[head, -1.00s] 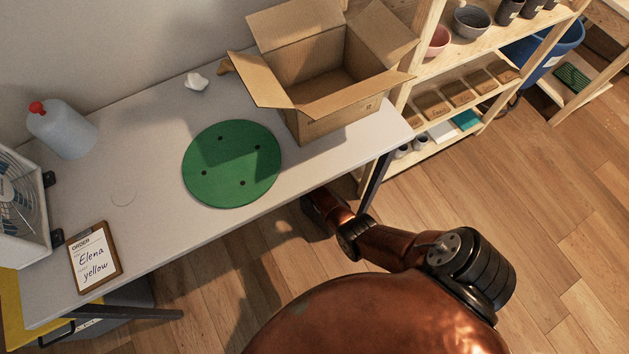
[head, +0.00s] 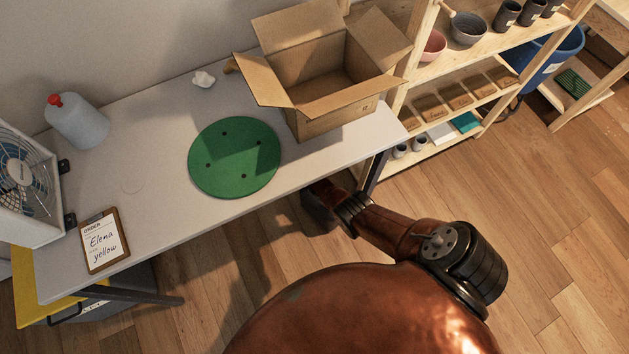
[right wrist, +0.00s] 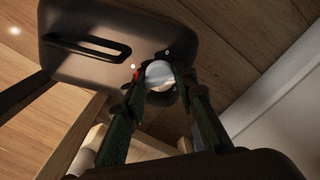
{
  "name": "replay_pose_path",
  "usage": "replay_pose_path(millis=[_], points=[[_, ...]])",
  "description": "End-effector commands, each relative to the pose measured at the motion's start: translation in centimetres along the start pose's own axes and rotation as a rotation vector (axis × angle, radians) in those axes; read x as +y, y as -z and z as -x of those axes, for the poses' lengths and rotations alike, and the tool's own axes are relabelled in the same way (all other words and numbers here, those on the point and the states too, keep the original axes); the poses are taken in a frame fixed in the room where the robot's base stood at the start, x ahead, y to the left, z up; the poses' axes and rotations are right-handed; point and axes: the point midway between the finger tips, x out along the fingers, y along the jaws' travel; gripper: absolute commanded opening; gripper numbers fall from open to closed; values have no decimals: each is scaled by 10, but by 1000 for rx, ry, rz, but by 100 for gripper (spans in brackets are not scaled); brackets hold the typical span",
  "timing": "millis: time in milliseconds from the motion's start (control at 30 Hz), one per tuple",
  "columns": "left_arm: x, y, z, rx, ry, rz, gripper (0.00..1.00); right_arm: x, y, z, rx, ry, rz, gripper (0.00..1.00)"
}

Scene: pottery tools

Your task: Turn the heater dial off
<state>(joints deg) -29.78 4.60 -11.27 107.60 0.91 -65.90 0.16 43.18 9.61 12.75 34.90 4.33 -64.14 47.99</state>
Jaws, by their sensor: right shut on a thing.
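In the right wrist view, a dark heater (right wrist: 125,30) with rounded corners and a long slot handle fills the upper left. On it is a round white dial (right wrist: 159,75) with a red mark and small pale dots at its rim. My right gripper (right wrist: 160,84) is shut on the dial, one finger on each side of it. I cannot tell the dial's pointer position. My left gripper is not in view.
A grey table (head: 150,225) holds a green disc (head: 235,158), an open cardboard box (head: 330,100), a jug (head: 78,122), a fan (head: 20,185) and an order clipboard (head: 101,240). A wooden shelf (head: 450,75) stands right. The wooden floor is clear at right.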

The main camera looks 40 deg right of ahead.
Motion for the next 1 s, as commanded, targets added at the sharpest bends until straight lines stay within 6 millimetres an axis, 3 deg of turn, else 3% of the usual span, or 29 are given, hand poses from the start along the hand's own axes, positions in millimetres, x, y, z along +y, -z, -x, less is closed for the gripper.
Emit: replay_pose_path(millis=[1000], points=[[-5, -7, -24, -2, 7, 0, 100, 0, 2, 0, 4, -1, 919, 2]])
